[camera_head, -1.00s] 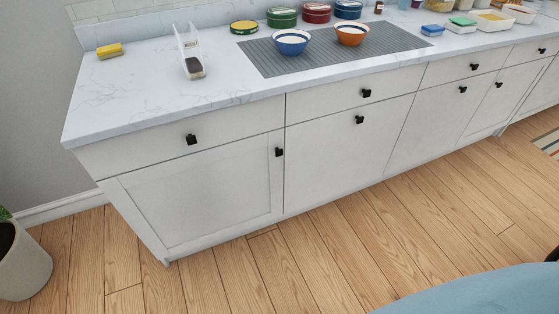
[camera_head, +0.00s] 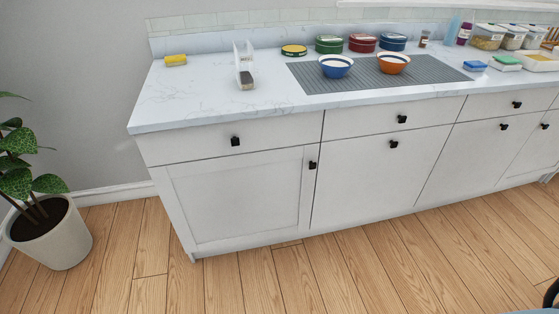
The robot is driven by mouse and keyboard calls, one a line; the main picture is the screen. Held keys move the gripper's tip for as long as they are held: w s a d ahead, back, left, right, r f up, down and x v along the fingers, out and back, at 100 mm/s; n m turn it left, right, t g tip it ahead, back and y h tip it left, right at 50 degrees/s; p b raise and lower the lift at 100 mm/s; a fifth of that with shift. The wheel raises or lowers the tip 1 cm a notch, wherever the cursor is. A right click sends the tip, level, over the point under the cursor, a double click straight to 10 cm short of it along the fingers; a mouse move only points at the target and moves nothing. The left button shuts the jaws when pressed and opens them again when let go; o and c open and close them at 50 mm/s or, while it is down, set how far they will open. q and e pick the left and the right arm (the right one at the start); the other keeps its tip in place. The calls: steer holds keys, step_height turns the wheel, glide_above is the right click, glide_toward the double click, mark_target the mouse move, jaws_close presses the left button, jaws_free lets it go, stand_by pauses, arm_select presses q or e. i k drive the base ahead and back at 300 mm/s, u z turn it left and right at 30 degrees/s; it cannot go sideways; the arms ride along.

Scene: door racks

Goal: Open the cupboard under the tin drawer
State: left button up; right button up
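A white cupboard door (camera_head: 240,200) with a recessed panel is shut under the left drawer (camera_head: 232,139). Its black knob (camera_head: 312,165) is near the top right corner. A second flat cupboard door (camera_head: 378,175) is shut under the middle drawer (camera_head: 392,117), with a knob (camera_head: 393,144) at its top. Both drawers are shut. No drawer contents show, so I cannot tell which is the tin drawer. Green (camera_head: 328,44), red (camera_head: 363,42) and blue (camera_head: 392,42) tins stand at the back of the counter. Neither of my grippers is in view.
The marble counter (camera_head: 190,100) holds a yellow sponge (camera_head: 175,61), a clear scoop-like holder (camera_head: 244,66), a blue bowl (camera_head: 336,66) and an orange bowl (camera_head: 393,63). A potted plant (camera_head: 52,235) stands left of the cabinets. The wooden floor (camera_head: 290,275) before them is clear.

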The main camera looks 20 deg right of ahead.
mark_target(210, 204)
steer(key=u, duration=0.05)
steer(key=i, duration=1)
steer(key=z, duration=0.55)
